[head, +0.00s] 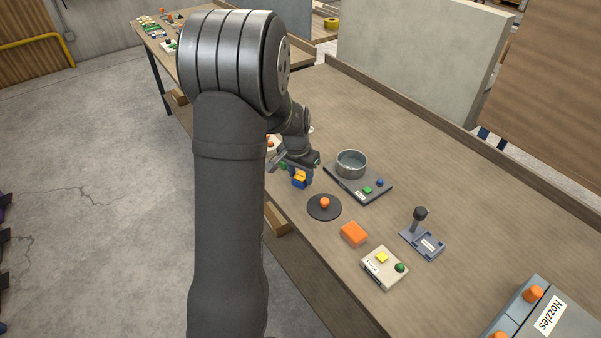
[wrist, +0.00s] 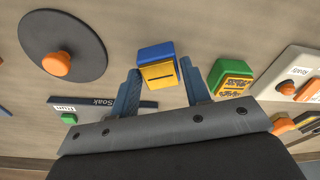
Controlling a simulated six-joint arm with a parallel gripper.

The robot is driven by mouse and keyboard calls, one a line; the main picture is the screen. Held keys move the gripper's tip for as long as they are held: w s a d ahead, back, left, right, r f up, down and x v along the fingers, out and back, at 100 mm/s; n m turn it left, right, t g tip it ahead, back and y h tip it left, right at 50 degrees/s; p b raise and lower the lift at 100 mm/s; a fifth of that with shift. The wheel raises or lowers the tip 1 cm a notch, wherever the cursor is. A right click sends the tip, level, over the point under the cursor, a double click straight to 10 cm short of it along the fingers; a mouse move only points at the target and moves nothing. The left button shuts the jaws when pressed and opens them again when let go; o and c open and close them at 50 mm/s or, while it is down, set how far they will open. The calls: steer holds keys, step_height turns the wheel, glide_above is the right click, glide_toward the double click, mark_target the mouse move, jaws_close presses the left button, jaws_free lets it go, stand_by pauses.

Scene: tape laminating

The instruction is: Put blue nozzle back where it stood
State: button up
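A small blue block with a slotted yellow face (wrist: 158,72) lies between my gripper's fingertips in the wrist view. It also shows below my gripper in the head view (head: 300,180). It is the only loose blue piece I see, but I cannot tell if it is the blue nozzle. My gripper (wrist: 160,72) has a blue-grey finger on each side of the block, close to its sides. I cannot tell if they press on it or if it rests on the table. The nozzle rack (head: 548,318) at lower right in the head view shows orange nozzles (head: 533,294).
A green and yellow block (wrist: 230,78) lies right of the blue one. A black disc with an orange knob (head: 324,208), a soak panel with a metal pot (head: 351,164), an orange block (head: 353,233), a button box (head: 384,268) and a stand (head: 422,243) surround the area.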

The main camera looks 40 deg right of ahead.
mark_target(302, 174)
steer(key=shift+o, duration=1.3)
step_height(302, 174, up, 12)
steer(key=a, duration=0.1)
steer(key=shift+s+a, duration=0.35)
steer(key=shift+s, duration=0.05)
steer(key=f, duration=0.3)
steer(key=d+f, duration=0.1)
steer(key=f, duration=0.7)
steer(key=shift+w+d+f, duration=0.2)
steer(key=shift+w+d, duration=0.1)
steer(key=shift+w, duration=0.05)
steer(key=shift+d+f, duration=0.1)
steer(key=shift+r, duration=1.85)
